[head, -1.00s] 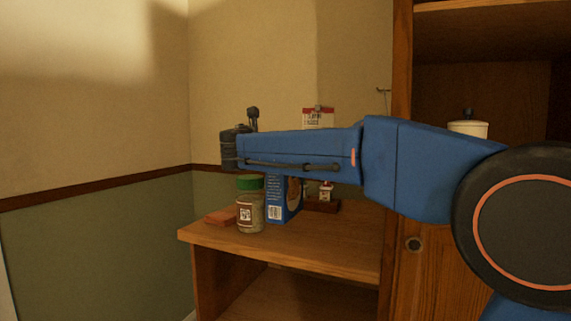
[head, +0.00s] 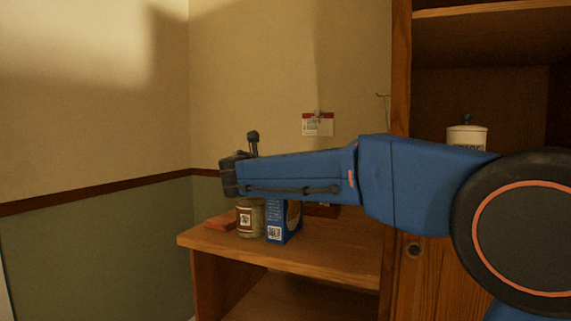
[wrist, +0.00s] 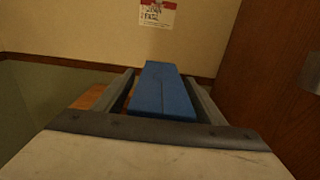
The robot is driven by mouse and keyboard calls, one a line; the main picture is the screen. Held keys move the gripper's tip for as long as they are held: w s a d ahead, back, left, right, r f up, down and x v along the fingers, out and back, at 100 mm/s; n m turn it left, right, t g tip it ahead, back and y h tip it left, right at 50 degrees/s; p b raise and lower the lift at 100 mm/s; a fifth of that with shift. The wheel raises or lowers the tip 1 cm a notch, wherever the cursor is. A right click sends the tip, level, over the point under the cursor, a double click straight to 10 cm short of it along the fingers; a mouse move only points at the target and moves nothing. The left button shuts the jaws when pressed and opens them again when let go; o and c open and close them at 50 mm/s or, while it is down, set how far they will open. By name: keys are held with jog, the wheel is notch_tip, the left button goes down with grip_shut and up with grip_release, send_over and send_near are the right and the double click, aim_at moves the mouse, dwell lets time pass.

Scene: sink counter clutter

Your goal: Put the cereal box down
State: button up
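The cereal box (head: 275,222) is blue with a white barcode label and stands upright at the counter, its upper part hidden behind my arm in the head view. In the wrist view its blue top (wrist: 163,92) lies between the two fingers of my gripper (wrist: 158,76), which are shut on it. The gripper itself is hidden behind my arm in the head view. The box's bottom is at or very near the wooden counter top (head: 330,262); I cannot tell whether it touches.
A labelled jar (head: 246,219) stands just left of the box, its lid hidden by my arm. A reddish block (head: 219,223) lies further left. A dark wooden item (head: 322,211) is behind right. A cabinet side (head: 400,90) rises at right. The front right counter is clear.

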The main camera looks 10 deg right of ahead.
jog(key=shift+r, duration=0.1)
jog(key=v, duration=1.1)
jog(key=shift+s+a, duration=0.15)
jog(key=shift+s, duration=0.05)
jog(key=shift+s+a, duration=0.1)
jog(key=shift+s, duration=0.05)
jog(key=shift+c, duration=1.2)
jog(key=s+a+f, duration=0.3)
jog(key=s+f, duration=0.1)
jog(key=f, duration=0.1)
jog(key=x, duration=1.7)
jog(key=shift+s+r, duration=0.1)
grip_shut()
